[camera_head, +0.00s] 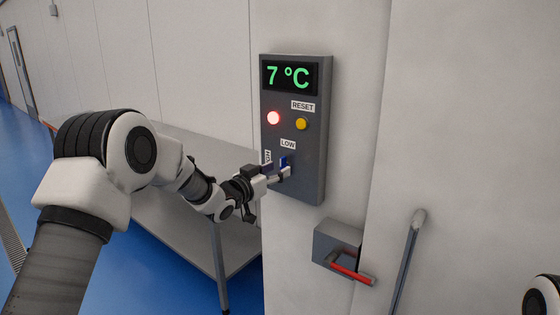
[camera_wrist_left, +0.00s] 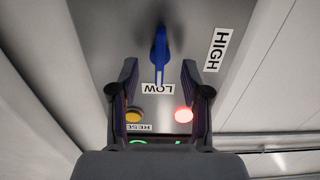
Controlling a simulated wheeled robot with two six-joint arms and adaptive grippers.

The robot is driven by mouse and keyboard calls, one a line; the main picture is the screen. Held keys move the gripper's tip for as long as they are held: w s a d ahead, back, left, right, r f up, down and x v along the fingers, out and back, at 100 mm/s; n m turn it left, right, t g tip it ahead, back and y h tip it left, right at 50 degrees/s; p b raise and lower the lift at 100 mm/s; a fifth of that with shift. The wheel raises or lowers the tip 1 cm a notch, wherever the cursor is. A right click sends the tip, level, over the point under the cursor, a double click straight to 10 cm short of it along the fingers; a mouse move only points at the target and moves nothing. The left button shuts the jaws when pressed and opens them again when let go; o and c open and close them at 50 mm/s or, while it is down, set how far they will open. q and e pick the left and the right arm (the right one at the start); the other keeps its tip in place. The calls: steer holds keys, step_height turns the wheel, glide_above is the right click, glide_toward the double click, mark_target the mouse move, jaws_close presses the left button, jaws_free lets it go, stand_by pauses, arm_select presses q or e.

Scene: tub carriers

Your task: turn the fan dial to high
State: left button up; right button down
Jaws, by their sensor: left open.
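The fan dial has a blue handle (camera_wrist_left: 160,48) on a grey control panel (camera_head: 311,150). In the left wrist view its narrow end points at the LOW label (camera_wrist_left: 158,89), which appears upside down. The HIGH label (camera_wrist_left: 217,49) is to the right of the dial there. My left gripper (camera_head: 278,174) is at the panel's lower part, where the blue handle (camera_head: 283,161) shows beside its fingers. In the left wrist view the gripper (camera_wrist_left: 159,66) is open, with one finger on each side of the handle's line and gaps between. My right gripper is out of view.
The panel has a 7 °C display (camera_head: 288,77), a lit red lamp (camera_head: 273,118) and a yellow RESET button (camera_head: 301,124). A red-handled latch (camera_head: 350,272) sits below right. A grey table (camera_head: 180,240) stands to the left along the wall.

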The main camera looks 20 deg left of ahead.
arm_select(q)
steer(key=shift+x, duration=1)
jaws_close()
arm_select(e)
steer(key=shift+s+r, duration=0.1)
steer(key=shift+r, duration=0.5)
